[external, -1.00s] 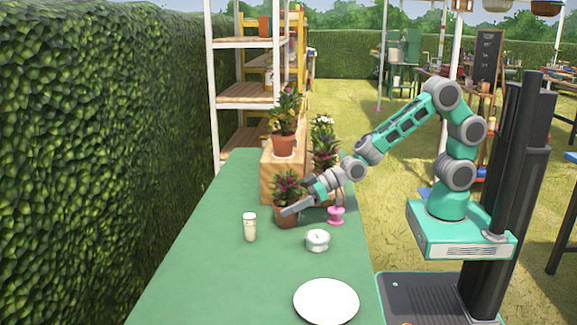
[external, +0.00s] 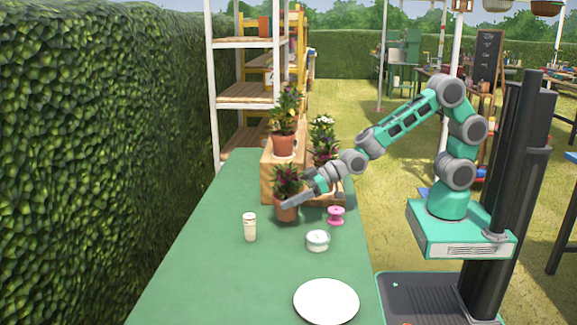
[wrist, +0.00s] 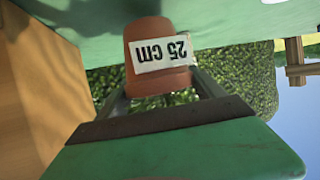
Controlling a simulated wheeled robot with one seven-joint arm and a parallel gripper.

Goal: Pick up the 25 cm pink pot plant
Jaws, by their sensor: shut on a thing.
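The pink-flowered pot plant (external: 287,182) in a terracotta pot is at the far middle of the green table in the external view. My gripper (external: 290,203) is shut on its pot, which seems slightly raised above the tabletop. In the wrist view the terracotta pot (wrist: 152,40) appears upside down, with a white label (wrist: 163,53) reading "25 cm", between my fingers (wrist: 160,92).
Another potted plant (external: 283,130) stands on a wooden crate (external: 268,178) behind, with a white-flowered plant (external: 323,135) beside it. A jar (external: 249,227), white tin (external: 317,240), pink spool (external: 336,215) and white plate (external: 326,301) stand on the table (external: 215,270).

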